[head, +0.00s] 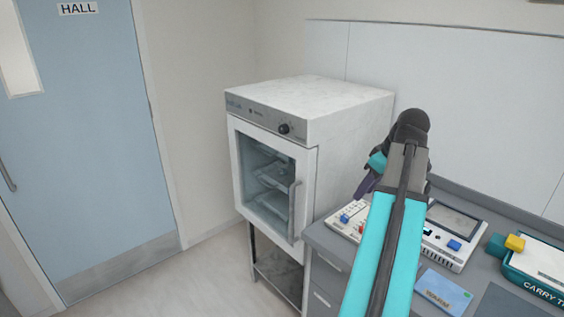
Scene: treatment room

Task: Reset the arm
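My arm rises from the bottom of the head view in teal and dark grey, and bends at a dark joint near the top. Past this bend, a short teal part and a dark tip, seemingly my gripper (366,184), show left of the arm. It points down and left, above the counter's left end and in front of the cabinet's right side. The arm's links hide part of it, and I cannot make out its fingers. I see nothing held in it.
A white glass-door cabinet (345,112) stands on a dark stand, its door shut. A grey counter (322,238) holds devices with blue buttons (455,245), a blue card (443,291) and a green tray (522,283) with blocks. A blue door (85,140) marked HALL is left; floor before it is clear.

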